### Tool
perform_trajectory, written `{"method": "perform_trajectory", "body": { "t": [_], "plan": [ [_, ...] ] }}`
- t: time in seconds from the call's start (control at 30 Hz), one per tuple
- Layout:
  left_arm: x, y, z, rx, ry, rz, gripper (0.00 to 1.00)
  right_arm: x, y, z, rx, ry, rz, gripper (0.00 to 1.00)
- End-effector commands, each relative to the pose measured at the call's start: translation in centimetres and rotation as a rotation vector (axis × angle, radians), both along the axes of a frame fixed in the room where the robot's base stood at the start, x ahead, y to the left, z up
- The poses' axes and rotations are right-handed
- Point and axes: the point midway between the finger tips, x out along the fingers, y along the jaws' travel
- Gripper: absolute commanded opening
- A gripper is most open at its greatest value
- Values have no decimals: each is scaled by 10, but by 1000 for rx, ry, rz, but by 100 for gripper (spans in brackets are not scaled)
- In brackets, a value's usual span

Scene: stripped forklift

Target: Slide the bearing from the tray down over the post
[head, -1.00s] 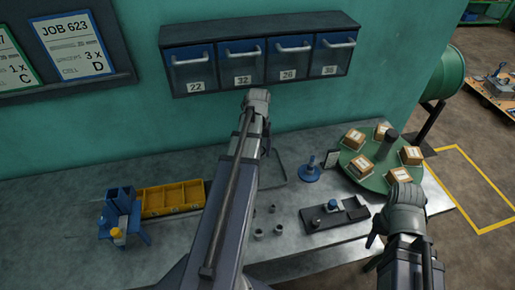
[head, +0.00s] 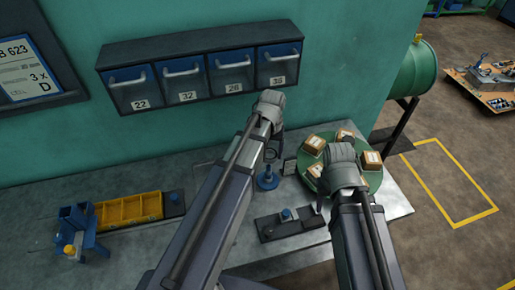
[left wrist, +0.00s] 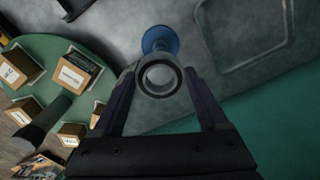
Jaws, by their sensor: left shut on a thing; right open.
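The bearing, a grey metal ring (left wrist: 160,76), is between the two fingers of my left gripper (left wrist: 158,84) in the left wrist view. My left gripper (head: 272,152) also shows in the head view, shut on the ring near the blue post (head: 268,180). The post's round blue base (left wrist: 160,40) shows just beyond the ring in the left wrist view. The ring's hole shows grey with no post in it, so it looks held above or beside the post. The tray (left wrist: 199,45) shows by its rim beside the post. My right gripper (head: 321,203) is open and empty.
A green turntable (head: 374,183) with several boxes stands right of the post, close to my right gripper. A dark block fixture (head: 290,225) lies in front. A yellow bin (head: 128,210) and blue stand (head: 80,230) are at left. Labelled drawers (head: 205,75) hang above.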

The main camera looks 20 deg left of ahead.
Motion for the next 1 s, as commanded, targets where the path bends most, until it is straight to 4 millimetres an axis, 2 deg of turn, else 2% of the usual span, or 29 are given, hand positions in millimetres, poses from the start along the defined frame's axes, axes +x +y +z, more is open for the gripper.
{"method": "perform_trajectory", "body": {
  "t": [0.27,0.73,1.0],
  "plan": [
    [0,0,-5,0,0,0,45,0,0,-5,0,0,1,50],
    [0,0,-42,0,0,0,45,0,0,-42,-2,0,9,50],
    [0,0,-44,0,0,0,45,0,0,-44,-2,0,10,50]
  ]
}}
